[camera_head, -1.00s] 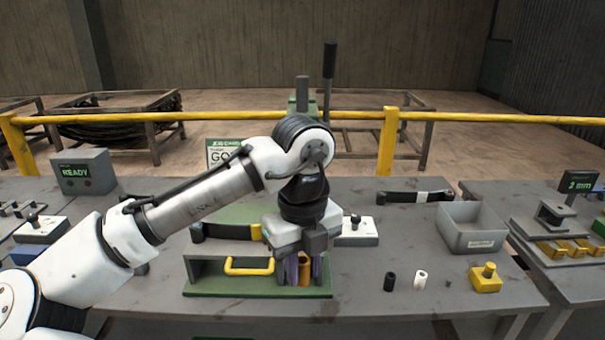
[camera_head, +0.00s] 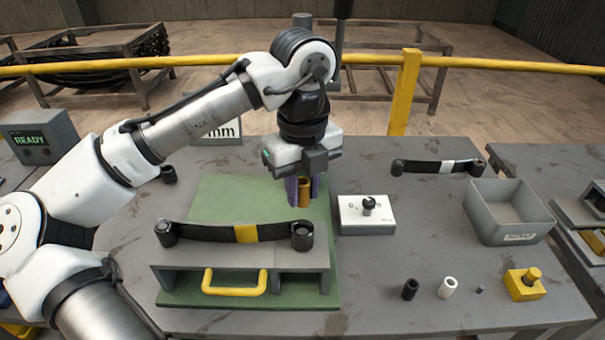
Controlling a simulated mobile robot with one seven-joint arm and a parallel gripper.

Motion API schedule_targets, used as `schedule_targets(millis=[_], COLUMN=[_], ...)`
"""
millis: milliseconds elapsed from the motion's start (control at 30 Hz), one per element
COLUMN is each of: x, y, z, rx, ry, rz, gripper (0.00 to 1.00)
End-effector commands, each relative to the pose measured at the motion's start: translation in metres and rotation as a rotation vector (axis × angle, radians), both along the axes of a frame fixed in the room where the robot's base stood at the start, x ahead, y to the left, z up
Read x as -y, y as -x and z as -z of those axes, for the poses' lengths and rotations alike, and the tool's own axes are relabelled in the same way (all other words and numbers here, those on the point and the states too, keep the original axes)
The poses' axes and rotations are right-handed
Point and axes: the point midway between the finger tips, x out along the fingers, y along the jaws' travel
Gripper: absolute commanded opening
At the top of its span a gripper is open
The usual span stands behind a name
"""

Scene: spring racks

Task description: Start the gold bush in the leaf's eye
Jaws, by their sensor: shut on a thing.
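The gold bush (camera_head: 304,194) is upright between the purple-padded fingers of my gripper (camera_head: 304,192), which is shut on it. The leaf (camera_head: 205,231), a dark bar with a yellow band, lies across a grey stand (camera_head: 240,257) on a green base (camera_head: 232,196). It has a round eye at each end: the left eye (camera_head: 166,234) and the right eye (camera_head: 302,236). In the picture, the bush shows just above the right eye, apart from it. Its exact height and depth from the eye are hard to tell.
A yellow handle (camera_head: 234,282) fronts the stand. A white block with a black knob (camera_head: 366,214) stands to its right. A black bush (camera_head: 410,289), a white bush (camera_head: 447,288), a yellow block (camera_head: 524,285), a grey bin (camera_head: 508,212) and another leaf (camera_head: 428,167) lie farther right.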

Motion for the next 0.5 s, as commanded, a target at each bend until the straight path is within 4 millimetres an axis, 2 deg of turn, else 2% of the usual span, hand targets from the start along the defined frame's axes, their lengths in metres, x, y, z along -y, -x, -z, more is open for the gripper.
schedule_targets(millis=[433, 500], x=[0.0008, 0.0005], y=[0.0007, 0.0008], z=[-0.0027, 0.0062], rx=[-0.001, -0.002], ry=[0.004, 0.002], rz=[0.002, 0.001], gripper=[0.07, 0.07])
